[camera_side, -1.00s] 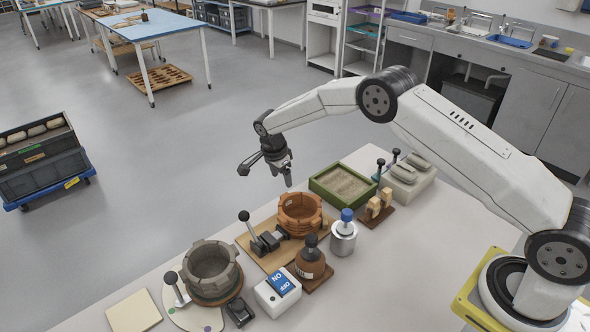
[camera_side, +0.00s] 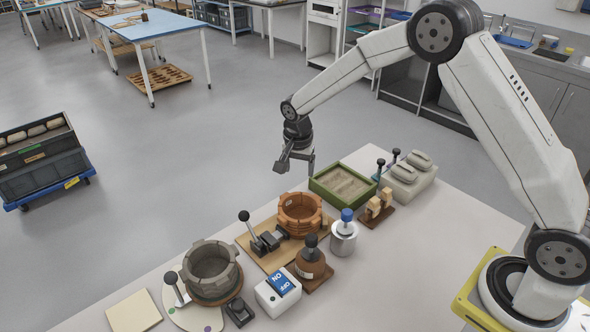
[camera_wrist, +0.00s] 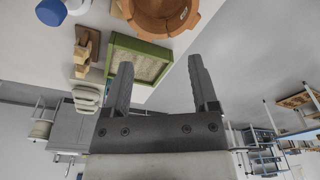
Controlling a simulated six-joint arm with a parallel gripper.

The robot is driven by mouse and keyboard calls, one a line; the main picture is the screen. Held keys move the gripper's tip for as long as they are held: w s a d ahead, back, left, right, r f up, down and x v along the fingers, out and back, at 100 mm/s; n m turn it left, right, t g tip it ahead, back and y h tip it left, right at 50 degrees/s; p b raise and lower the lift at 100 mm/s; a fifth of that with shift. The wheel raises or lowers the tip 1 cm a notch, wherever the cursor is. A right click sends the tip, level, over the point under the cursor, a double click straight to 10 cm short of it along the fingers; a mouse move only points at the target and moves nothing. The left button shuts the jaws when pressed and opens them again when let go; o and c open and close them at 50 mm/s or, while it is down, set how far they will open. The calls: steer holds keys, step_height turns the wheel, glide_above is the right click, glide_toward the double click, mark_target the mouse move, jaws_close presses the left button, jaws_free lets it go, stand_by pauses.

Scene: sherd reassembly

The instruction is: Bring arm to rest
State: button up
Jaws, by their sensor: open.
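My gripper (camera_side: 296,165) hangs above the far edge of the table, behind and above the orange-brown pot (camera_side: 300,214). Its two fingers are apart with nothing between them, as the wrist view (camera_wrist: 157,80) shows. The orange pot stands on a wooden board (camera_side: 252,245) beside a black lever clamp (camera_side: 267,241) and appears in the wrist view at the top (camera_wrist: 160,12). A grey pot (camera_side: 211,272) stands on a round base at the front left. My gripper touches none of these.
A green sand tray (camera_side: 343,187) lies right of my gripper. The table's right part (camera_side: 450,215) is clear.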

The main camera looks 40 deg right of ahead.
steer(key=s+r+n+t, duration=0.1)
steer(key=s+n, duration=0.5)
steer(key=s, duration=0.6)
steer(key=s+r+n+y, duration=0.1)
steer(key=s+r+n, duration=0.3)
steer(key=s, duration=0.8)
steer(key=shift+n+t, duration=0.4)
steer(key=shift+n, duration=0.5)
